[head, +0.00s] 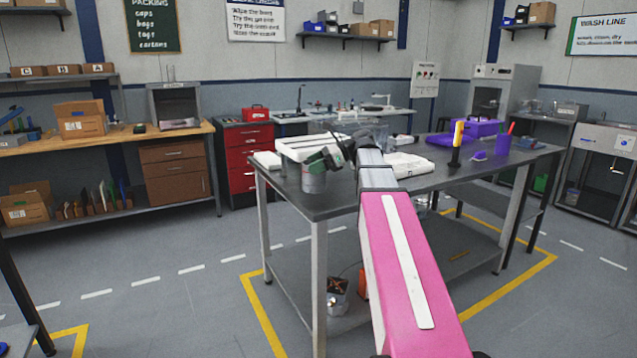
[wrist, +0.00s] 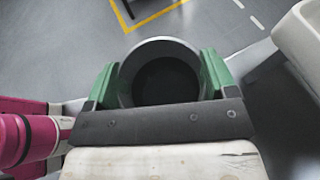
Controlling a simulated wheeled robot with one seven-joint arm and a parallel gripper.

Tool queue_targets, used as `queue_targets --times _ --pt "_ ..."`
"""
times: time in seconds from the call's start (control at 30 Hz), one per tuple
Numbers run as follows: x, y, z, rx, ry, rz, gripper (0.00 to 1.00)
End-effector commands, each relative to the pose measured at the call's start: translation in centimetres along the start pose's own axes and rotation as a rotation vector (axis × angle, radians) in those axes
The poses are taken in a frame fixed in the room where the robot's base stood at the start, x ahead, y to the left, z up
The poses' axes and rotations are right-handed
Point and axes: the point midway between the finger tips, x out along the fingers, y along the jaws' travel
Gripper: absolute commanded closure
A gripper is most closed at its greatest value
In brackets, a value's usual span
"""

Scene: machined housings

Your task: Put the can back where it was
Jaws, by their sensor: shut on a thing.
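The can (head: 313,182) is a grey metal cylinder at the near left part of the dark-topped table (head: 340,203). It is upright. My gripper (head: 325,158) is shut on it near its upper part. In the wrist view the can (wrist: 165,80) shows its round rim and dark inside, between the two green fingers of my gripper (wrist: 160,88). I cannot tell whether the can's bottom touches the tabletop.
A white bin (head: 300,147) stands just behind the can. White bags (head: 408,164), a yellow-handled tool (head: 457,145) and purple items (head: 475,129) are further right on the table. A lower shelf (head: 440,252) holds small items. Open floor lies left of the table.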

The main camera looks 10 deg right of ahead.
Motion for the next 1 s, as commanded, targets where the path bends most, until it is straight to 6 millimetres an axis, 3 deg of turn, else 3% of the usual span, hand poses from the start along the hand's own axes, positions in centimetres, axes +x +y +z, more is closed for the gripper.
queue_targets --times 0.1,0.3,0.47,0.73,1.0 --pt "-0.5 -2.2 -1.6 0.002 0.000 0.000 0.60" --pt "-0.8 -3.7 -3.0 0.000 0.000 0.001 0.60" --pt "-0.7 -3.8 -3.7 0.000 0.000 0.001 0.60" --pt "0.6 -3.7 -6.6 0.001 0.000 0.001 0.60" --pt "0.7 -3.7 -6.9 -0.001 0.000 0.000 0.60"
